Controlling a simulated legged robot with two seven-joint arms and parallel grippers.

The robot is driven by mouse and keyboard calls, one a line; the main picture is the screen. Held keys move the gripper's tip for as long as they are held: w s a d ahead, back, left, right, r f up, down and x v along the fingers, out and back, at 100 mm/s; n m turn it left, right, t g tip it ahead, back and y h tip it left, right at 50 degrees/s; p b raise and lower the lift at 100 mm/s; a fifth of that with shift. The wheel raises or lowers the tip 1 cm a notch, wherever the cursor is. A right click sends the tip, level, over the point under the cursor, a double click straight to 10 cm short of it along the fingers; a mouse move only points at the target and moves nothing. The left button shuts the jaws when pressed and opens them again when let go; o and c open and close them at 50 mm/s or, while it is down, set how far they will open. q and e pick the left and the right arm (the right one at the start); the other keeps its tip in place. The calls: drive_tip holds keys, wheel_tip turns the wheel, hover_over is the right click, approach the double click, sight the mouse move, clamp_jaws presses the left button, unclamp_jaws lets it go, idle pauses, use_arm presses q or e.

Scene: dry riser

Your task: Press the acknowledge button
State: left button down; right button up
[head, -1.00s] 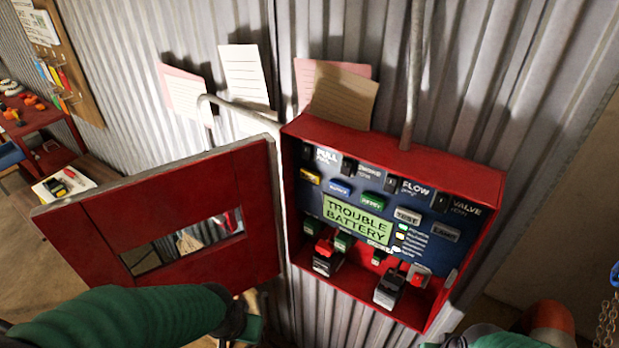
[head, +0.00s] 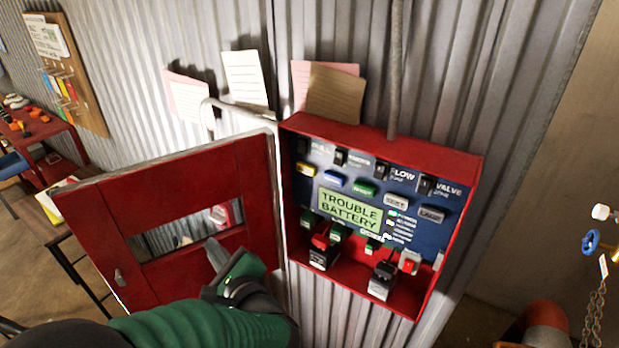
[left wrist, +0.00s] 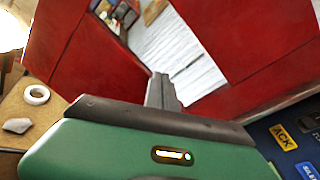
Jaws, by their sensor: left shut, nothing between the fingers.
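The red alarm panel (head: 400,145) hangs on the corrugated wall with its door (head: 95,225) swung open to the left. The yellow button (head: 305,169) is at the upper left of the panel face; in the left wrist view it reads ACK (left wrist: 283,137), at the right edge. My left gripper (head: 214,252) is shut and empty, in front of the open door's window, left of and below the button and apart from it. In the left wrist view its fingers (left wrist: 163,90) point at the door. My right gripper is not in view.
Blue, green and grey buttons sit beside the yellow one, above a lit TROUBLE BATTERY display (head: 348,208). Batteries (head: 382,280) stand on the box floor. The door (left wrist: 95,75) fills much of the left wrist view. A blue valve wheel (head: 590,241) and chain are at right.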

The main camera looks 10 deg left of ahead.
sight(306, 169)
use_arm(q)
drive_tip(key=w+d+r+m+t+h, duration=0.4)
drive_tip(key=d+r+t, duration=0.4)
drive_tip(key=d, duration=0.3)
drive_tip(key=shift+w+d+r+m, duration=0.25)
drive_tip(key=shift+w+r+m, duration=0.3)
drive_tip(key=shift+m, duration=0.65)
drive_tip(key=w+d, duration=0.2)
drive_tip(key=w, duration=0.6)
drive_tip(key=shift+d, duration=0.4)
drive_tip(key=shift+w, duration=0.15)
